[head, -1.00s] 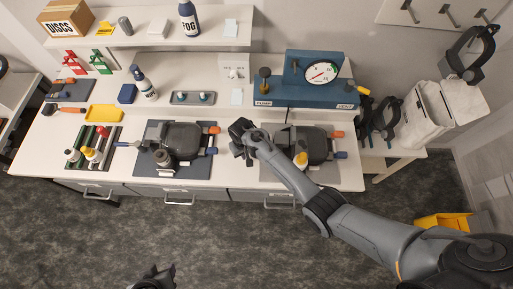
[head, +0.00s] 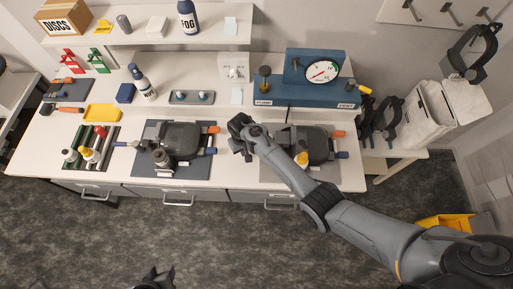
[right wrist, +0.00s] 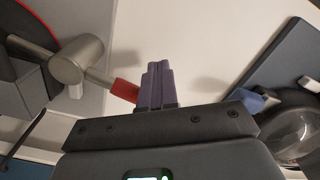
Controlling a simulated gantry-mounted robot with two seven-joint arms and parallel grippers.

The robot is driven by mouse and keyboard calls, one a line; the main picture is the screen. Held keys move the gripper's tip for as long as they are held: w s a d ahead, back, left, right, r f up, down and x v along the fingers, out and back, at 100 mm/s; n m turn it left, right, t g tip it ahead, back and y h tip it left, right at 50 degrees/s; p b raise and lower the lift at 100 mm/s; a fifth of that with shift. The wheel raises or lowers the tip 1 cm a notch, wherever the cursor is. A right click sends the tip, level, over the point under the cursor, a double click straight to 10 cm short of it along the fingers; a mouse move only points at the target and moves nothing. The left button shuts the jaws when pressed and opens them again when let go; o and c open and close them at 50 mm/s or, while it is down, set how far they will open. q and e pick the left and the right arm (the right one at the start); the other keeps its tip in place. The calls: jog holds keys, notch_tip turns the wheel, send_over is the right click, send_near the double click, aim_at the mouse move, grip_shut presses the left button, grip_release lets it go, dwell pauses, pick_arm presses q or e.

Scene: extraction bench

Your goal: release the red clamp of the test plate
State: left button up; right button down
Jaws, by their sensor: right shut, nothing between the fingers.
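The red clamp shows in the right wrist view as a red-tipped lever (right wrist: 125,91) on a metal pivot (right wrist: 77,60). My right gripper (right wrist: 158,70) is shut and empty, its purple fingers right beside the red tip; I cannot tell whether they touch. In the head view my right gripper (head: 239,128) is between the two grey devices, at the left side of the right device (head: 318,143). The clamp is hidden there behind my gripper and arm. My left gripper (head: 158,279) is only partly in view at the bottom edge, away from the bench.
The left grey device (head: 180,138) has orange and blue handles close left of my right gripper. A blue handle tip (right wrist: 249,101) also shows in the right wrist view. A blue gauge box (head: 300,92) stands behind. A bottle rack (head: 76,172) is at the left.

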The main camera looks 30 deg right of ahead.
jog(key=shift+w+d+b, duration=0.3)
jog(key=shift+w+b, duration=0.05)
jog(key=shift+w, duration=0.15)
jog(key=shift+w+d+b, duration=0.25)
jog(key=shift+w+b, duration=0.05)
jog(key=shift+w, duration=0.15)
jog(key=shift+w+d+b, duration=0.55)
jog(key=shift+w+d, duration=0.05)
jog(key=shift+w, duration=0.05)
jog(key=shift+w+d+b, duration=0.35)
jog(key=shift+w+d, duration=0.1)
jog(key=shift+d, duration=0.05)
jog(key=shift+w+d, duration=0.15)
jog(key=shift+d, duration=0.15)
jog(key=shift+w+d+b, duration=0.3)
jog(key=shift+w+d, duration=0.05)
jog(key=shift+d, duration=0.4)
jog(key=shift+w+d, duration=0.2)
jog(key=shift+d, duration=0.75)
jog(key=shift+r, duration=0.15)
